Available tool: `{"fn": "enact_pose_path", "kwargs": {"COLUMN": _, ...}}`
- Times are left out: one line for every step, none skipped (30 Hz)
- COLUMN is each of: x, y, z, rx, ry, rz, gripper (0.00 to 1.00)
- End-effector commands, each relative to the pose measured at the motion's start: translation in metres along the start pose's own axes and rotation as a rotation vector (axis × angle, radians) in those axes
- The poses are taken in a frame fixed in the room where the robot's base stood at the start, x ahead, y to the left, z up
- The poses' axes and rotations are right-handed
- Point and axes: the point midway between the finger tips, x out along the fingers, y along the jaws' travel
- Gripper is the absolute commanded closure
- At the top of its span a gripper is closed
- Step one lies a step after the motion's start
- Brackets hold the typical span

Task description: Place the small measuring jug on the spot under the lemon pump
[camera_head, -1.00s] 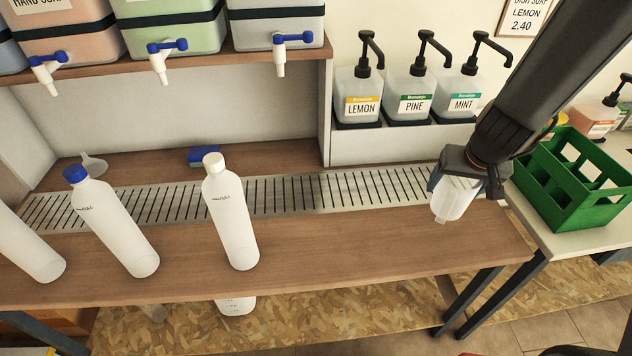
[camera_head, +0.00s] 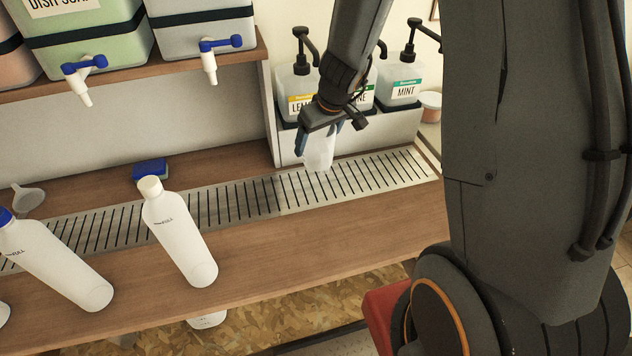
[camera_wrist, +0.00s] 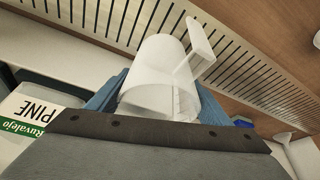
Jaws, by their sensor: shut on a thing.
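My gripper (camera_head: 322,130) is shut on the small measuring jug (camera_head: 319,152), a whitish translucent jug. In the head view the jug is in front of the pump shelf, over or on the slotted drip grate (camera_head: 355,180); I cannot tell whether it touches. In the wrist view the jug (camera_wrist: 160,75) sits between the blue fingers, its handle to the right and the grate beyond. The lemon pump (camera_head: 298,82) stands on the shelf just behind my gripper, its label partly covered. The spot under it is not clearly visible.
The pine pump (camera_head: 367,93) is mostly hidden behind my wrist; the mint pump (camera_head: 403,85) is right of it. White bottles (camera_head: 180,235) stand on the wooden counter at left. A blue sponge (camera_head: 150,169) and a funnel (camera_head: 27,199) lie behind. The grate's right part is clear.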

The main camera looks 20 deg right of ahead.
Motion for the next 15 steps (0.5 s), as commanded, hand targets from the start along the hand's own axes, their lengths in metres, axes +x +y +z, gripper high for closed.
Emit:
{"fn": "enact_pose_path", "kwargs": {"x": 0.0, "y": 0.002, "z": -0.004, "rx": -0.018, "ry": 0.005, "rz": -0.008, "gripper": 0.5}}
{"fn": "enact_pose_path", "kwargs": {"x": 0.0, "y": 0.002, "z": -0.006, "rx": -0.028, "ry": 0.008, "rz": -0.014, "gripper": 0.5}}
{"fn": "enact_pose_path", "kwargs": {"x": 0.0, "y": 0.003, "z": -0.008, "rx": -0.041, "ry": 0.012, "rz": -0.019, "gripper": 0.5}}
{"fn": "enact_pose_path", "kwargs": {"x": 0.001, "y": 0.003, "z": -0.009, "rx": -0.047, "ry": 0.014, "rz": -0.022, "gripper": 0.5}}
{"fn": "enact_pose_path", "kwargs": {"x": 0.002, "y": 0.003, "z": -0.009, "rx": -0.052, "ry": 0.016, "rz": -0.025, "gripper": 0.5}}
{"fn": "enact_pose_path", "kwargs": {"x": 0.005, "y": 0.004, "z": -0.009, "rx": -0.058, "ry": 0.017, "rz": -0.027, "gripper": 0.5}}
{"fn": "enact_pose_path", "kwargs": {"x": 0.009, "y": 0.004, "z": -0.008, "rx": -0.058, "ry": 0.018, "rz": -0.028, "gripper": 0.5}}
{"fn": "enact_pose_path", "kwargs": {"x": 0.013, "y": 0.004, "z": -0.007, "rx": -0.059, "ry": 0.018, "rz": -0.029, "gripper": 0.5}}
{"fn": "enact_pose_path", "kwargs": {"x": 0.02, "y": 0.004, "z": -0.004, "rx": -0.059, "ry": 0.017, "rz": -0.029, "gripper": 0.5}}
{"fn": "enact_pose_path", "kwargs": {"x": 0.025, "y": 0.004, "z": -0.002, "rx": -0.059, "ry": 0.017, "rz": -0.029, "gripper": 0.5}}
{"fn": "enact_pose_path", "kwargs": {"x": 0.03, "y": 0.004, "z": 0.0, "rx": -0.059, "ry": 0.016, "rz": -0.028, "gripper": 0.5}}
{"fn": "enact_pose_path", "kwargs": {"x": 0.036, "y": 0.005, "z": 0.002, "rx": -0.058, "ry": 0.017, "rz": -0.028, "gripper": 0.5}}
{"fn": "enact_pose_path", "kwargs": {"x": 0.04, "y": 0.005, "z": 0.004, "rx": -0.059, "ry": 0.018, "rz": -0.027, "gripper": 0.5}}
{"fn": "enact_pose_path", "kwargs": {"x": 0.044, "y": 0.005, "z": 0.005, "rx": -0.058, "ry": 0.018, "rz": -0.027, "gripper": 0.5}}
{"fn": "enact_pose_path", "kwargs": {"x": 0.048, "y": 0.005, "z": 0.007, "rx": -0.058, "ry": 0.018, "rz": -0.026, "gripper": 0.5}}
